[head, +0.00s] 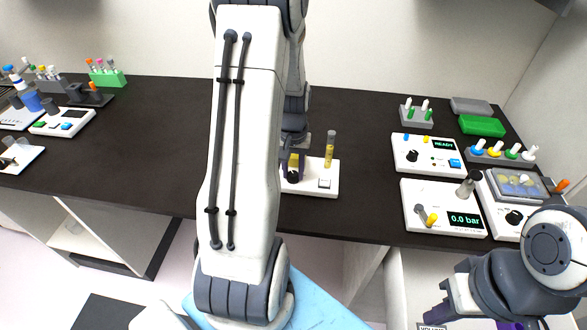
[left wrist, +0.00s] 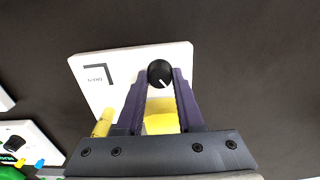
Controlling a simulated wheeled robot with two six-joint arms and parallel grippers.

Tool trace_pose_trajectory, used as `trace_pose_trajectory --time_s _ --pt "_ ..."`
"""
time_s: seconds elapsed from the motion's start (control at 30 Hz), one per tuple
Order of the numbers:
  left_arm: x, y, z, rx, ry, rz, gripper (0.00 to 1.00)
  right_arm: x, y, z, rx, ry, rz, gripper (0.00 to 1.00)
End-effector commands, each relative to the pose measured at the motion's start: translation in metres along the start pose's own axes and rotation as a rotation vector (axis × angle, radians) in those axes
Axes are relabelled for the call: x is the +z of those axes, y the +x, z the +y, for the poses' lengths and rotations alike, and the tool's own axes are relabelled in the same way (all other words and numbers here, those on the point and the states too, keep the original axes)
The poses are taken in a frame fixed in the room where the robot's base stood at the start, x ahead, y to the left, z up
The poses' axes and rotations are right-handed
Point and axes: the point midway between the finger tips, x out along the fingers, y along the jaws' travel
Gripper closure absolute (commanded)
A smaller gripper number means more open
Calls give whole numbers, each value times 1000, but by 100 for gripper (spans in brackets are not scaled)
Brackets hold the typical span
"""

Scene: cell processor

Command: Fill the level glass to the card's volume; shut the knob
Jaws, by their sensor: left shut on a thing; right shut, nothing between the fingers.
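The level glass (head: 329,153) stands upright on the white base plate (head: 325,187), with yellow liquid in its lower part and a greyish upper part. It shows as a yellow tube (left wrist: 103,122) at the lower left in the left wrist view. My left gripper (left wrist: 160,78) is shut on the black knob (left wrist: 159,72), whose white pointer line faces the lower right there. A yellow block (left wrist: 161,118) shows between its fingers, behind the knob. My right gripper (head: 440,314) is shut and empty, partly cut off at the lower right. The card (head: 432,327) shows only the word VOLUME at the bottom edge.
A pressure device (head: 445,222) reading 0.0 bar and a READY device (head: 411,168) stand at right. A tube rack (head: 107,79) and other devices are at far left. The dark bench is clear between the left devices and the base plate.

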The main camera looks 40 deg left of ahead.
Motion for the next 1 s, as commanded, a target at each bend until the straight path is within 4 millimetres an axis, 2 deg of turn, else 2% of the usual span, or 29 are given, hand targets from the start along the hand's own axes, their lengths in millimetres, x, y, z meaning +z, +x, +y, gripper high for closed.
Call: trace_pose_trajectory --time_s 0.27,0.3,0.33,0.37,0.73,0.87,1.0 --pt "0 0 0 0 9 2 100 0 0 0 0 0 0 100" --pt "0 0 0 0 9 2 52 0 0 0 0 0 0 100" --pt "0 0 0 0 9 2 40 0 0 0 0 0 0 100" --pt "0 0 0 0 9 2 33 0 0 0 0 0 0 100" --pt "-1 -4 0 0 7 3 33 0 0 0 0 0 0 100" --pt "-2 -21 0 0 7 9 33 0 2 0 0 0 0 100" --pt "-2 -49 0 0 8 10 33 0 4 0 0 0 0 100"
